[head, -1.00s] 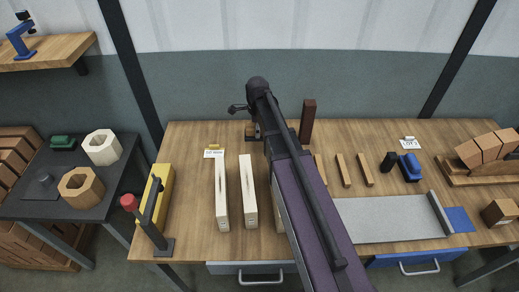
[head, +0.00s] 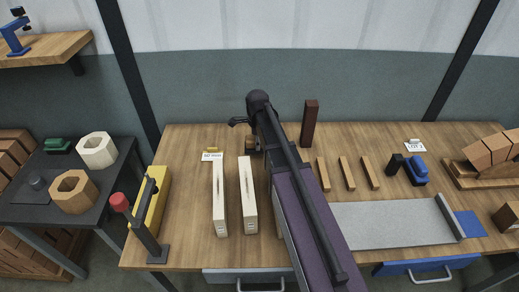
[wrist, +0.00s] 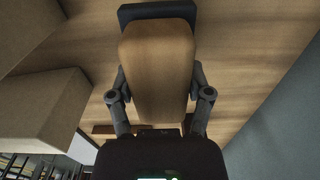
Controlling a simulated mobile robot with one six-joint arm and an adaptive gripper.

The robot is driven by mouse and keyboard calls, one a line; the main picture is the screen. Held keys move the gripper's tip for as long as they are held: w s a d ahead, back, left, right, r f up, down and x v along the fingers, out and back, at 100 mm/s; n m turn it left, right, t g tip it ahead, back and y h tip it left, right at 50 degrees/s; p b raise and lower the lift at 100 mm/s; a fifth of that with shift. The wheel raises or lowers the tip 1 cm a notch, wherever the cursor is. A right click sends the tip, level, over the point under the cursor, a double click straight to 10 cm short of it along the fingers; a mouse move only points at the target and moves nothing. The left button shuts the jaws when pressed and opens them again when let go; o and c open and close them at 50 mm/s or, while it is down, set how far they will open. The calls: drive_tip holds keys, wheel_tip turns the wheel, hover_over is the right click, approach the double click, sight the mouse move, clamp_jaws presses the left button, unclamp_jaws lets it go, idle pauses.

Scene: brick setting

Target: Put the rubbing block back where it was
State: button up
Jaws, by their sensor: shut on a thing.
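My gripper (wrist: 160,82) is shut on the rubbing block (wrist: 158,50), a rounded wooden block with a dark pad at its far end in the wrist view. A finger lies along each side of it. In the head view my arm reaches over the bench, and part of the block (head: 250,144) shows beside the arm's end, behind the pale wooden bars. I cannot tell whether the pad touches the bench top. A white label card (head: 212,156) and a small yellow item (head: 212,149) lie to its left.
Two pale bars (head: 220,198) lie close in front of the block. A dark upright post (head: 310,124) stands to its right. Three thin strips (head: 347,173), a blue item (head: 417,171) and a grey sheet (head: 390,222) are further right. A yellow fixture (head: 152,205) is at the left edge.

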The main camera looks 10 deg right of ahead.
drive_tip(key=shift+f+b, duration=1.9)
drive_tip(key=shift+f, duration=0.1)
drive_tip(key=o, duration=1.1)
wheel_tip(320, 180, up, 12)
drive_tip(key=p, duration=1.2)
